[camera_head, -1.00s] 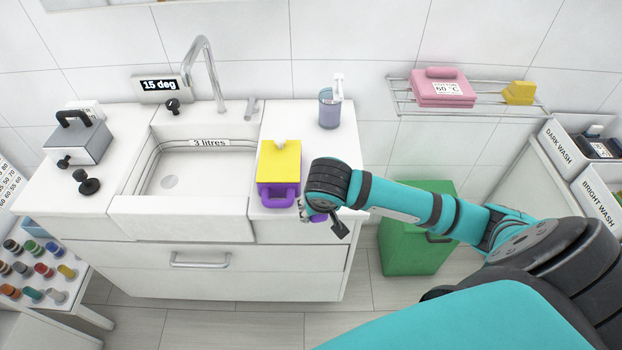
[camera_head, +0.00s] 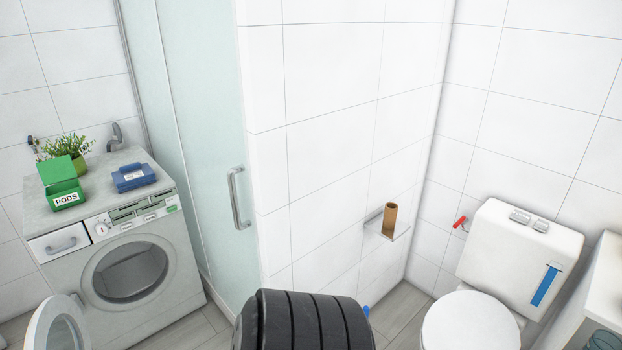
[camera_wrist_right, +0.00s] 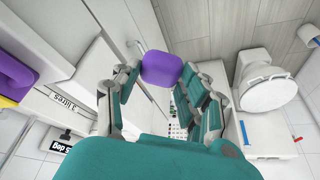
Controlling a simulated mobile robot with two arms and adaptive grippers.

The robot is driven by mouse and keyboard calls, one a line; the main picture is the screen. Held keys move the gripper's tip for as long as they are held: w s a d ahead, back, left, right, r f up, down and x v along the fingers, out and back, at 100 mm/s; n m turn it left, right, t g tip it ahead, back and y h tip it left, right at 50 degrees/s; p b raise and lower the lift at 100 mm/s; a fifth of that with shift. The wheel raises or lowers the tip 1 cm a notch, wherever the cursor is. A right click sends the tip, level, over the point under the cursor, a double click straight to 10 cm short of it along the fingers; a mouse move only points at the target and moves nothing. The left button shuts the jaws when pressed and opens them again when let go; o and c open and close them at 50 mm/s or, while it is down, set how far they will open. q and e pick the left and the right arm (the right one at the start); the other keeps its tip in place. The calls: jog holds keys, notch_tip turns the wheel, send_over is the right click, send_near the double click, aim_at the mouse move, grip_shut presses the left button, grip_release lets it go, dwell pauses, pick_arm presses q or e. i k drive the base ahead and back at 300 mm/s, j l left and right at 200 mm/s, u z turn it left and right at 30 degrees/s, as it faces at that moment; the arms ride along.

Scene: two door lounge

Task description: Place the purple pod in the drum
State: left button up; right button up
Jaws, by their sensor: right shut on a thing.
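The purple pod (camera_wrist_right: 162,67) shows in the right wrist view, held between the fingertips of my right gripper (camera_wrist_right: 160,82). That gripper is shut on it, and the pod is clear of any surface. The drum (camera_head: 130,272) is the dark round opening of the white washing machine (camera_head: 165,308), at the left of the head view. Its round door (camera_head: 58,328) is swung open to the left. The pod and both grippers are out of the head view; only a dark part of my arm shows at the bottom middle.
A green PODS box (camera_head: 64,190), a blue box (camera_head: 133,177) and a plant (camera_head: 68,148) stand on the machine. A glass door (camera_head: 205,130) and white wall stand right of it. A toilet (camera_head: 470,322) is at the right. The wrist view shows the sink counter (camera_wrist_right: 50,108).

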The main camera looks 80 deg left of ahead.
aim_at(137, 284)
jog(key=j+u, duration=0.15)
jog(key=u, duration=2.05)
jog(key=j+u, duration=0.2)
jog(key=u, duration=0.3)
jog(key=i+j+u, duration=0.1)
jog(key=u, duration=0.35)
jog(key=i+j+u, duration=0.1)
jog(key=u, duration=0.4)
jog(key=i+u, duration=0.2)
jog(key=u, duration=0.3)
